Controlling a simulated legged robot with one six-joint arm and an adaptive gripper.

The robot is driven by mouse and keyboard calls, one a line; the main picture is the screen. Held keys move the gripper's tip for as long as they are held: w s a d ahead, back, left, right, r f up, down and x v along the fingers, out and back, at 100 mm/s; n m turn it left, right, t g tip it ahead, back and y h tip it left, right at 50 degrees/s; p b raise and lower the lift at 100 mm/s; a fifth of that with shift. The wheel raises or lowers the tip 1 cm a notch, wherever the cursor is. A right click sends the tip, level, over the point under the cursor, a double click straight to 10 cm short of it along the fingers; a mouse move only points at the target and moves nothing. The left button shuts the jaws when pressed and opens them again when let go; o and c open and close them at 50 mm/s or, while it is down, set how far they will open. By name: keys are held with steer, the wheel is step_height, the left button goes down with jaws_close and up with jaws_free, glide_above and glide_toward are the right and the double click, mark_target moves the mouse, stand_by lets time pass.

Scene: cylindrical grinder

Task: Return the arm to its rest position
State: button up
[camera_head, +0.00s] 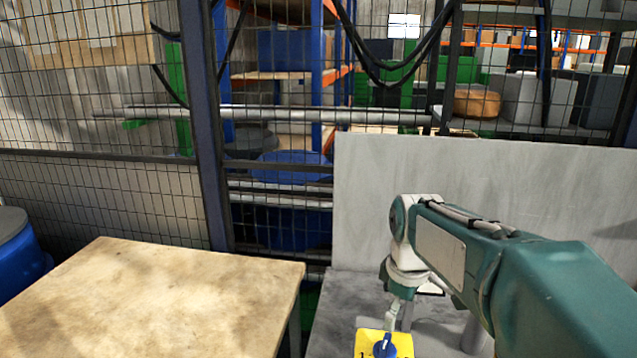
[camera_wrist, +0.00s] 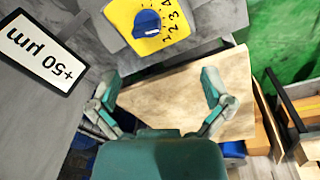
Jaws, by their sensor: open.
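My arm reaches in from the right in the head view, bent down at the wrist over a grey machine surface. My gripper (camera_wrist: 160,84) is open and empty in the wrist view, with its two teal fingers spread wide. In the head view my gripper (camera_head: 393,308) points down just above a yellow dial plate (camera_head: 369,349) with a blue knob (camera_head: 383,347). In the wrist view the knob (camera_wrist: 147,23) lies beyond the fingertips, apart from them. Its plate (camera_wrist: 177,27) carries numbers along one side.
A white sign reading "+50 µm" (camera_wrist: 40,52) is on the left in the wrist view. A wooden tabletop (camera_head: 150,300) stands left of the machine. A grey upright panel (camera_head: 480,180) rises behind my arm. A wire mesh fence (camera_head: 110,200) closes off the back.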

steer(key=s+m+t, duration=0.4)
steer(key=s+m, duration=0.6)
steer(key=s, duration=0.8)
steer(key=shift+s+f, duration=0.25)
steer(key=shift+f, duration=0.15)
